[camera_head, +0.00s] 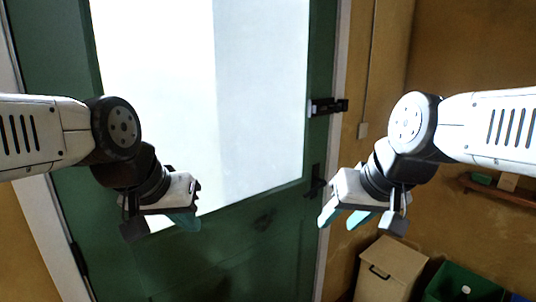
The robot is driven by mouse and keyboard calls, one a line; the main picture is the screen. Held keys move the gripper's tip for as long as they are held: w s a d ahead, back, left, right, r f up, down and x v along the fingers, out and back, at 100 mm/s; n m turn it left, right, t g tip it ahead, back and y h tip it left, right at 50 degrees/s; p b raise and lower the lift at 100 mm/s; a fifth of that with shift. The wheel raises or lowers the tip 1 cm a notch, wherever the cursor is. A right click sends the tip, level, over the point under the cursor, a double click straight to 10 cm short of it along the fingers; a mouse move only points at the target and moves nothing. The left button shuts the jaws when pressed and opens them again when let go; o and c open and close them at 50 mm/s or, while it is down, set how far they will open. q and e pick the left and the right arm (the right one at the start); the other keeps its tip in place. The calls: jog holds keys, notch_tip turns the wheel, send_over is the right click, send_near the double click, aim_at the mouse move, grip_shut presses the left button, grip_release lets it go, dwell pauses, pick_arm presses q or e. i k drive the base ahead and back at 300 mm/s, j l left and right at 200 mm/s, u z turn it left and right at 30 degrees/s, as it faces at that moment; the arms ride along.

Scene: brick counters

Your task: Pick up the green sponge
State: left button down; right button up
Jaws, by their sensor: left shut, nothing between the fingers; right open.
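A small green block (481,178), possibly the green sponge, sits on a wooden shelf at the right edge of the head view, below my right forearm. It is too small to be sure of. My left gripper (186,221) hangs in front of the green door, shut and empty. My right gripper (343,218) hangs near the door's right edge, open and empty. Both grippers are well to the left of the green block and apart from it.
A green door (250,240) with a bright glass pane fills the middle. A cardboard box (385,272) and a green crate (455,282) stand at the lower right. A pale block (508,181) lies beside the green one on the shelf (500,193). The right wall is ochre.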

aim_at(477, 176)
jog(key=z, duration=1.6)
jog(key=u, duration=1.15)
jog(key=z, duration=1.15)
jog(key=i+j+z, duration=0.25)
jog(key=i, duration=0.2)
jog(key=i+j+z, duration=0.25)
jog(key=i, duration=0.2)
